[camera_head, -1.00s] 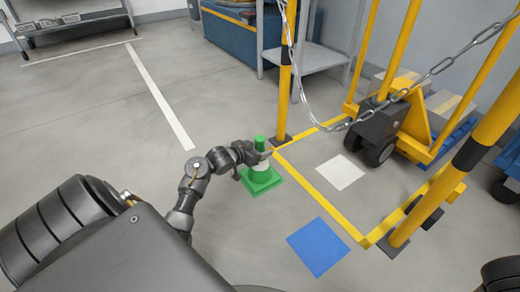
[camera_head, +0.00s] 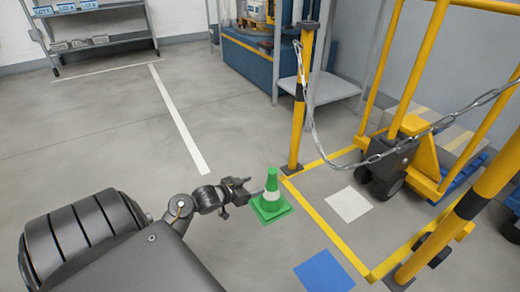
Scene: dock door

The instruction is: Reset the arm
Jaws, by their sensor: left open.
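My left arm reaches in from the lower left. My left gripper (camera_head: 236,192) is open and empty, just left of a green cone with a white band (camera_head: 271,199). The cone stands upright on the grey floor on its square green base. My right gripper is out of view.
A yellow floor line (camera_head: 324,224) frames an area holding a white square (camera_head: 349,204). A blue square (camera_head: 324,272) lies in front. Yellow posts (camera_head: 303,90) carry a chain (camera_head: 330,151) before a yellow pallet truck (camera_head: 425,155). Open floor lies left.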

